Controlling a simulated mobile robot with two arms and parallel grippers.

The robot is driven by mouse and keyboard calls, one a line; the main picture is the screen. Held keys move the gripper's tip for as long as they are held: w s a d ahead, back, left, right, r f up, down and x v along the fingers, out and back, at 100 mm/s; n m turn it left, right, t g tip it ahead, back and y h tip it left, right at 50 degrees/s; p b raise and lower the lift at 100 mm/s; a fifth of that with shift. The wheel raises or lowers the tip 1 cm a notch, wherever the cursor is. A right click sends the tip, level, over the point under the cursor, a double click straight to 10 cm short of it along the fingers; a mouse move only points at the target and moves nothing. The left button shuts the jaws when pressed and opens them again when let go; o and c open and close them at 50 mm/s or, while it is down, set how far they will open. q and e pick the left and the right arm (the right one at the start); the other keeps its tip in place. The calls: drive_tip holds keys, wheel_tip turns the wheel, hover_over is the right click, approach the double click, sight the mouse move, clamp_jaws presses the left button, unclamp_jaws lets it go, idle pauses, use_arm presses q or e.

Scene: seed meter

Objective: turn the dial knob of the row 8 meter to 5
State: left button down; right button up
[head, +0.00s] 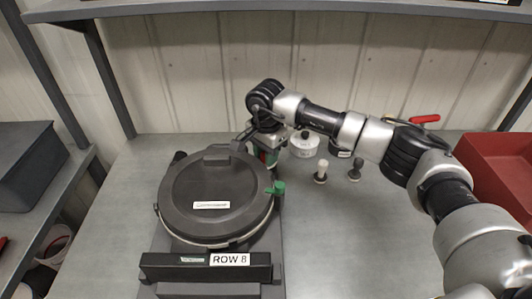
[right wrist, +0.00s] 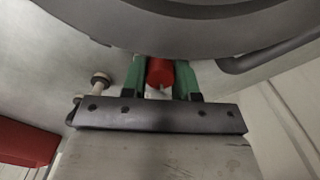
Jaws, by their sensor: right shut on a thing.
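The row 8 meter (head: 215,195) is a dark round-lidded unit with a "ROW 8" label on its front bar. My right gripper (head: 268,158) is at the far right side of the meter, pointing down. In the right wrist view its green fingers (right wrist: 167,78) are shut on a red knob (right wrist: 160,72), one finger on each side, next to the meter's dark round body. Any dial scale or number is hidden or too small to read. My left gripper is not in view.
A red bin (head: 495,165) is at far right. The front right bench is clear.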

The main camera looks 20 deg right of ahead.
drive_tip(key=shift+f+m+b, duration=0.15)
drive_tip(key=shift+m+b, duration=0.8)
drive_tip(key=shift+m, duration=0.25)
drive_tip(key=shift+m+b, duration=0.45)
drive_tip(key=shift+m, duration=0.65)
drive_tip(key=shift+r, duration=0.2)
drive_tip(key=o, duration=0.9)
wheel_tip(320, 180, up, 11)
drive_tip(key=shift+f+b, duration=0.1)
drive_tip(key=shift+b, duration=0.8)
